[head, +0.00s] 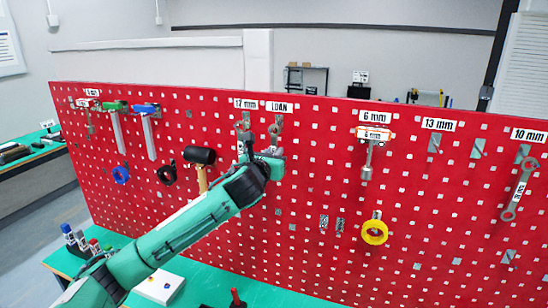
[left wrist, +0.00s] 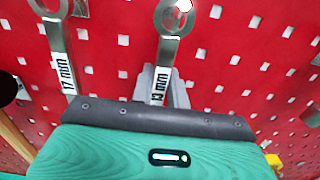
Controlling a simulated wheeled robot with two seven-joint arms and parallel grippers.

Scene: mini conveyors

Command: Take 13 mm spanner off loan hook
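The 13 mm spanner (left wrist: 172,30) hangs on the red pegboard under the LOAN label (head: 279,107); its ring end shows in the head view (head: 275,128). My left gripper (head: 271,157) is at the board over the spanner's lower part. In the left wrist view, grey fingertips (left wrist: 164,86) lie close on both sides of the handle near its 13 mm tag. Whether they grip it I cannot tell; the dark gripper body hides the spanner's lower end. My right gripper is not in view.
The 17 mm spanner (left wrist: 58,40) hangs just left. A hammer (head: 200,160) hangs further left, near my left arm. A yellow tape roll (head: 374,232) and a 6 mm spanner (head: 368,160) hang to the right. The hook below the 13 mm label (head: 439,124) is bare.

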